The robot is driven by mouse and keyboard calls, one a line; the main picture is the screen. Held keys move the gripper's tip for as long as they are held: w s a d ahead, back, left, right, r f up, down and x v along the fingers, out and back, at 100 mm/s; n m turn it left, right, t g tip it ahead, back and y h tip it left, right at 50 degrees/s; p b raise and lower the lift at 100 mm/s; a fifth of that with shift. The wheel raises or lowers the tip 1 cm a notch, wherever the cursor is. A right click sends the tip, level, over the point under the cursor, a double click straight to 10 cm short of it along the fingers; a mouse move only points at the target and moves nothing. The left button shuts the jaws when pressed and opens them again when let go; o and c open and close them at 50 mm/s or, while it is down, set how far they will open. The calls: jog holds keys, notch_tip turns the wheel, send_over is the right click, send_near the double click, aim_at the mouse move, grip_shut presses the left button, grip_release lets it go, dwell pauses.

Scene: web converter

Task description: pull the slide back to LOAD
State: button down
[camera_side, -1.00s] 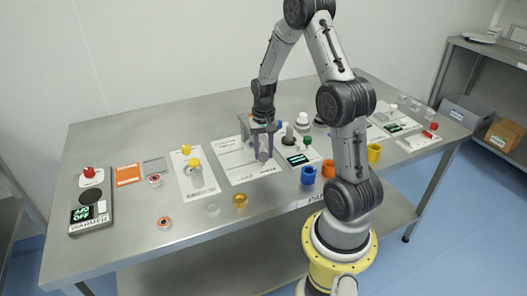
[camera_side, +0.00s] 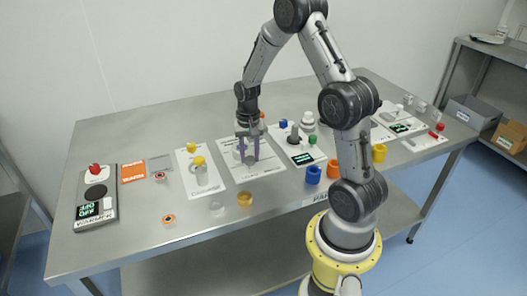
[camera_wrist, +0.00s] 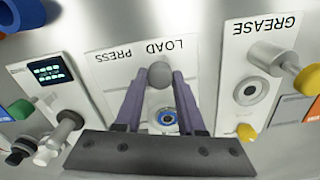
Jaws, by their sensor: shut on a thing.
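The press station is a white plate (camera_side: 262,172) near the middle of the table in the side view. In the wrist view the plate (camera_wrist: 110,82) carries the words PRESS and LOAD, upside down. My gripper (camera_side: 249,160) is over the plate, fingers pointing down. A round part with a blue ring (camera_wrist: 167,117) shows between the fingers. The fingers hide much of the slide.
The grease station (camera_wrist: 262,65) is beside the plate. A station with a dark display (camera_side: 303,158) stands on the other side. The warmer (camera_side: 97,195) is at far left.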

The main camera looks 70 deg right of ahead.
jog(key=shift+w+a+r, duration=0.1)
jog(key=shift+w+a, duration=0.45)
jog(key=shift+w, duration=0.1)
jog(key=c, duration=0.5)
grip_release()
jog(key=shift+s, duration=0.1)
notch_tip(320, 180, up, 14)
